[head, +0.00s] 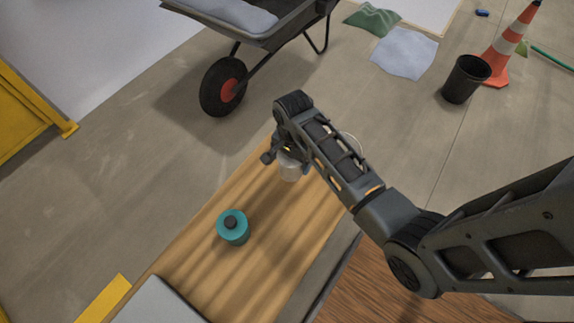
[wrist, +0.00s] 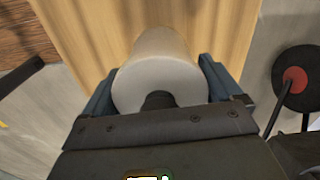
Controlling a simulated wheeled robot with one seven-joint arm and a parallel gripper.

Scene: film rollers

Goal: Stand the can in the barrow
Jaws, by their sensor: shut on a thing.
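The can, a pale grey-white cylinder (head: 290,170), is between the jaws of my gripper (head: 284,156) over the far part of the wooden bench top. In the wrist view the can (wrist: 155,85) fills the space between the two blue-grey fingers, with a dark knob on its near end. My gripper is shut on it. I cannot tell whether its base touches the wood. The barrow (head: 292,22) stands on the floor beyond the bench, at the top of the head view and partly cut off. A grey-white sack lies in its tray.
A black bucket (head: 465,80) and an orange cone (head: 503,50) stand at the upper right. Floor is clear between bench and barrow wheel (head: 223,86).

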